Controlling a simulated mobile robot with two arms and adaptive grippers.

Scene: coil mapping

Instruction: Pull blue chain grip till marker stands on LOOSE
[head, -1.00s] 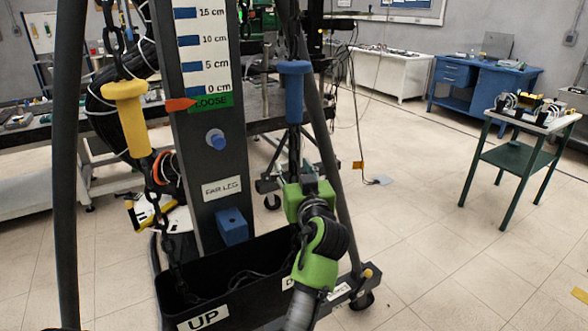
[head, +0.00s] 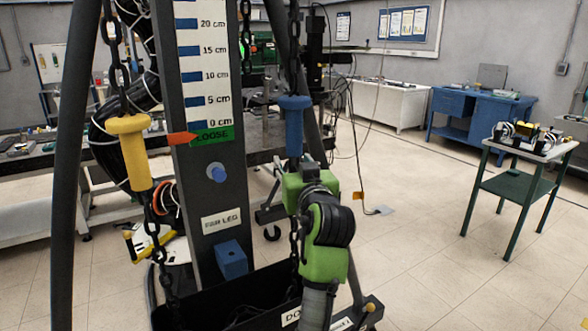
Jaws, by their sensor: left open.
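The blue chain grip (head: 294,127) hangs upright on the right-hand chain, with a flared top. The yellow chain grip (head: 131,150) hangs on the left-hand chain. The orange marker (head: 183,138) points at the green LOOSE label (head: 212,136), just below 0 cm on the scale (head: 204,75). My green left gripper (head: 308,184) is open, just below the blue grip and in front of its chain. My right gripper is not in view.
A black chain bin (head: 265,290) stands below, partly behind my left arm. A green side table (head: 520,180) stands right, with open floor between.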

